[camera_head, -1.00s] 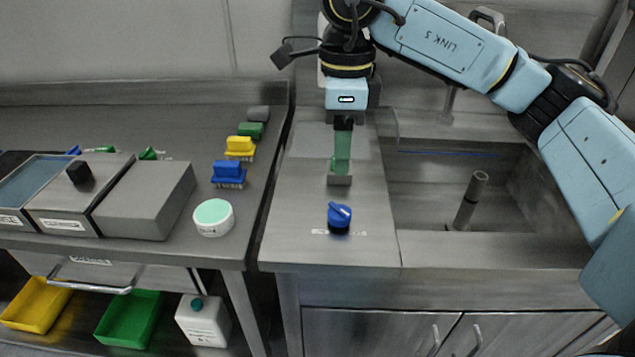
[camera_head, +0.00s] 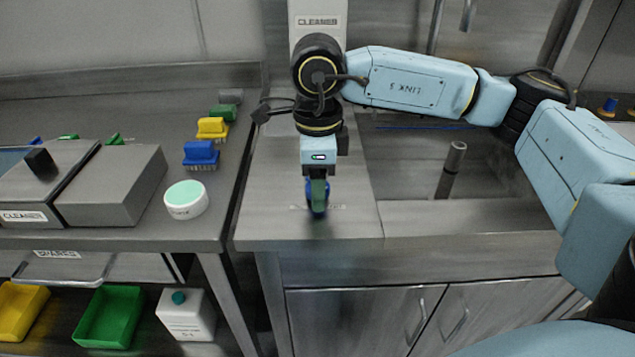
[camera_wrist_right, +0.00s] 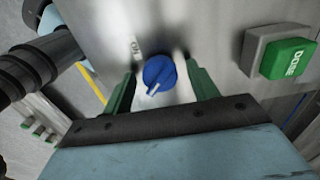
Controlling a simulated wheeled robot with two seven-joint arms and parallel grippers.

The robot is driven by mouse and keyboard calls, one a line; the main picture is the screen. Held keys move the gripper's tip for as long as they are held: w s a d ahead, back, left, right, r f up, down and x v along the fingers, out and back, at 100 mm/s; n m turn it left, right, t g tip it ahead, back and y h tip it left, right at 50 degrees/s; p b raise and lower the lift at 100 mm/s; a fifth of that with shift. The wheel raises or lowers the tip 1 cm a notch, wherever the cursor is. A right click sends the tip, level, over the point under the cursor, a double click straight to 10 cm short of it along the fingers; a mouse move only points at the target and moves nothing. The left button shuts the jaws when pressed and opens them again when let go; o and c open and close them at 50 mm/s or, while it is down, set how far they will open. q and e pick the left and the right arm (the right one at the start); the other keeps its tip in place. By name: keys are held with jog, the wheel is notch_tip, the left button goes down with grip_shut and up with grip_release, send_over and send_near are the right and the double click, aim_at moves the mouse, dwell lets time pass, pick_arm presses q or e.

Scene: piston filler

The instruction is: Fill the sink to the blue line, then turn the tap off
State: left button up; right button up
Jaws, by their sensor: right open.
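The sink (camera_head: 405,185) is a grey metal basin at right in the head view, partly covered by my right arm. A blue line (camera_head: 425,128) runs along its back wall. I can make out no water surface in it. A tap spout (camera_head: 467,15) hangs at the top. A blue knob (camera_wrist_right: 159,73) with a pale pointer mark sits on the metal counter left of the sink. My right gripper (camera_wrist_right: 160,88) is open, pointing down at the knob, with its green fingers on either side; I cannot tell whether they touch it. My left gripper is not in view.
A grey standpipe (camera_head: 451,170) leans inside the sink. A green DOSE button (camera_wrist_right: 288,60) sits near the knob in the wrist view. A left bench holds a round tub (camera_head: 186,200), brushes (camera_head: 201,155) and grey boxes (camera_head: 110,185). A white CLEANER unit (camera_head: 318,20) stands behind my arm.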

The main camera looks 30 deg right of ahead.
jog(key=shift+c, duration=0.2)
jog(key=c, duration=1)
jog(key=shift+o, duration=0.2)
